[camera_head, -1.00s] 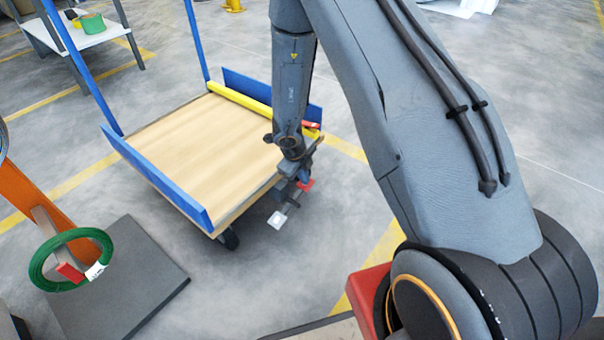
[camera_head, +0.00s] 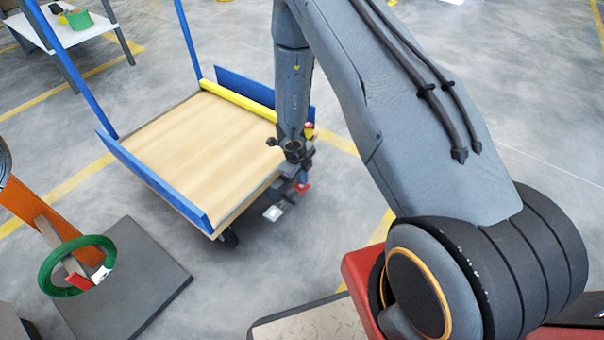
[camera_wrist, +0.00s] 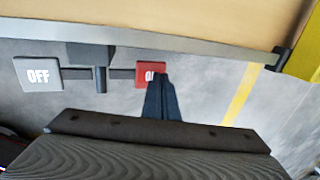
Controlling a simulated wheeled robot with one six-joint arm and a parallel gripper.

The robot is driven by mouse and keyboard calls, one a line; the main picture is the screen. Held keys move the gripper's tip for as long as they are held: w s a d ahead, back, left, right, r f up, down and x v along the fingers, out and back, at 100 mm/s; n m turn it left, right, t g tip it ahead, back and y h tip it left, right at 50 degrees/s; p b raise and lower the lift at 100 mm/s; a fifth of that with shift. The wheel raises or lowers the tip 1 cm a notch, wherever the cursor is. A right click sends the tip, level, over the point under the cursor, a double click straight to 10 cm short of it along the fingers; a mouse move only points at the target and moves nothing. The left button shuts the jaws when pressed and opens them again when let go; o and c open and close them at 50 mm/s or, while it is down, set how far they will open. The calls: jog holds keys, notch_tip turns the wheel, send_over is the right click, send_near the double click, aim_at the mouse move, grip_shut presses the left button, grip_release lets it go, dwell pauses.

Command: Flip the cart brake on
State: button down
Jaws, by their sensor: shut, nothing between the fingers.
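The cart (camera_head: 195,140) has a wooden deck and blue side panels. Its brake is a two-ended pedal below the deck edge. The grey OFF plate (camera_wrist: 38,75) is at the left end in the wrist view, and the red ON plate (camera_wrist: 148,74) is at the right end. In the head view, the OFF plate (camera_head: 273,213) hangs out front and the red plate (camera_head: 303,187) is under my wrist. My gripper (camera_wrist: 163,82) is shut and empty. Its dark fingertips overlap the right part of the ON plate, hiding part of its lettering. I cannot tell whether they touch.
The cart's deck edge (camera_wrist: 130,38) runs just above the pedal in the wrist view. A dark platform (camera_head: 150,270) with an orange stand and a green coil (camera_head: 60,285) is at left. A white table (camera_head: 75,30) stands at the back left.

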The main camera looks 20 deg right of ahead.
jog(key=shift+p+x, duration=0.35)
jog(key=shift+x, duration=0.95)
jog(key=shift+f, duration=0.15)
jog(key=w+d+r+p, duration=0.1)
jog(key=d+r+p, duration=0.1)
jog(key=r, duration=0.4)
jog(key=w+d+r+p, duration=0.2)
jog(key=r+p, duration=0.1)
jog(key=r, duration=0.4)
jog(key=shift+r, duration=0.25)
